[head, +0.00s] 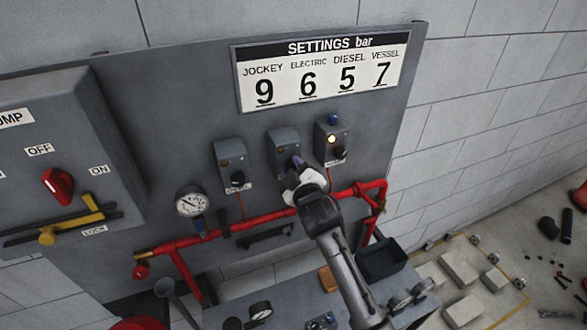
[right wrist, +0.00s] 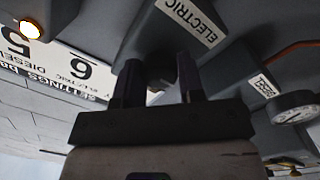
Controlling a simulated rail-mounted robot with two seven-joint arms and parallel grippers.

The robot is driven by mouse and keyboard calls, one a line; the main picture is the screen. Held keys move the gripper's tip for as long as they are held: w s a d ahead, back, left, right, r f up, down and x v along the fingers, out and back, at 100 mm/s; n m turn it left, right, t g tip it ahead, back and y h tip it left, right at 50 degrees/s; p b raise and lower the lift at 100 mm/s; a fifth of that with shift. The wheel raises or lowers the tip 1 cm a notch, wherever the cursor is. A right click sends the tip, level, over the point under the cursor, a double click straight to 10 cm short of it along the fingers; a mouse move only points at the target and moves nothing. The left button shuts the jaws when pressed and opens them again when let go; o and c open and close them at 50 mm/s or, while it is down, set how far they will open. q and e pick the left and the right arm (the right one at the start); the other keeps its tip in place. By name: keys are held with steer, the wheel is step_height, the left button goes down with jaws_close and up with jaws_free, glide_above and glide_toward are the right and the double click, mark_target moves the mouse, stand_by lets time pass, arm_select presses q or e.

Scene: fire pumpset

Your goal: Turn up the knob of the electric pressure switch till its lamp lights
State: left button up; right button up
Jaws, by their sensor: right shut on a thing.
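The electric pressure switch (head: 284,144) is the middle of three grey boxes on the panel. In the right wrist view its ELECTRIC label (right wrist: 188,20) shows upside down. My right gripper (head: 296,167) is at the lower front of this box. In the right wrist view my right gripper (right wrist: 160,82) has its two dark fingers on either side of the switch's dark knob (right wrist: 157,72), shut on it. The knob is mostly hidden by the gripper in the head view. No lit lamp shows on the electric switch. My left gripper is not in view.
The right-hand switch box (head: 332,142) has a lit lamp (head: 332,139). The left-hand switch box (head: 232,160) shows no light. The settings sign (head: 322,70) reads 6 for ELECTRIC. A gauge (head: 191,201) and red pipes (head: 240,228) lie below the boxes.

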steer(key=shift+c, duration=1.3)
steer(key=shift+r+m+p, duration=0.15)
steer(key=shift+m+p, duration=0.8)
steer(key=shift+m, duration=0.25)
steer(key=shift+m+p, duration=0.7)
steer(key=shift+m, duration=0.8)
steer(key=o, duration=0.9)
